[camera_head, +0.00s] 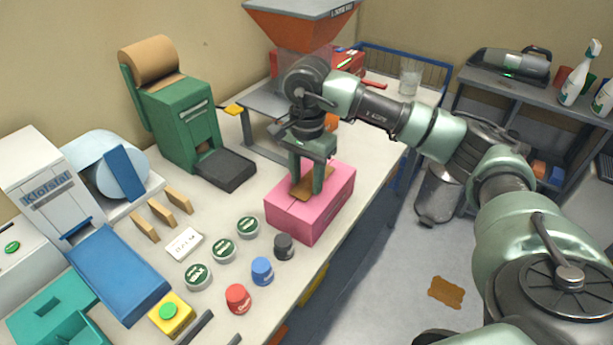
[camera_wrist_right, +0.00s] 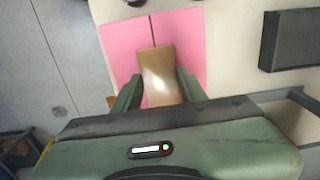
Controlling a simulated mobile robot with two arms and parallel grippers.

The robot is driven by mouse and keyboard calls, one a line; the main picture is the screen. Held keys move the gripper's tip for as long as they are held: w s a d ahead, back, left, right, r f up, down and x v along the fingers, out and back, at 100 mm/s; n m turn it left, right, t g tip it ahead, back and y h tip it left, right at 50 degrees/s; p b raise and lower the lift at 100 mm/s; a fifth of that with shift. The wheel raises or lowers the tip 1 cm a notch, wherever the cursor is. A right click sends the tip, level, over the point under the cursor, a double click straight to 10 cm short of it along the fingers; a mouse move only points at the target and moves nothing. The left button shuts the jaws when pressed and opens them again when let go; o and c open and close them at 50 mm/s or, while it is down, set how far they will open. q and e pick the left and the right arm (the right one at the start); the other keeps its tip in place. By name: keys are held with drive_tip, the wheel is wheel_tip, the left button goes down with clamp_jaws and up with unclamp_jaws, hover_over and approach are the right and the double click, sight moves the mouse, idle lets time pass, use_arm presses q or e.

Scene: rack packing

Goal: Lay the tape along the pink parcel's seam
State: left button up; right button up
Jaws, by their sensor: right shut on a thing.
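The pink parcel (camera_head: 325,212) sits on the bench near its right edge, and it also fills the upper middle of the right wrist view (camera_wrist_right: 120,40). A dark seam line (camera_wrist_right: 151,30) runs across its top. My right gripper (camera_head: 306,188) points down over the parcel and is shut on a brown tape strip (camera_wrist_right: 160,75). The strip lies roughly in line with the seam and covers part of it. I cannot tell whether the strip touches the parcel's top. My left gripper is not in view.
A green tape dispenser (camera_head: 185,120) with a brown roll stands behind left. Several round tins and a black (camera_head: 284,245), a blue (camera_head: 262,270) and a red pot (camera_head: 238,297) stand in front of the parcel. An orange hopper (camera_head: 300,28) stands behind it.

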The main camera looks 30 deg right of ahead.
drive_tip(key=shift+f, duration=0.2)
drive_tip(key=o, duration=1.4)
drive_tip(key=shift+c, duration=0.2)
drive_tip(key=shift+r, duration=0.1)
wheel_tip(320, 180, up, 8)
drive_tip(key=b, duration=0.1)
drive_tip(key=shift+f+b, duration=0.2)
drive_tip(key=shift+b, duration=0.2)
drive_tip(key=shift+s, duration=0.1)
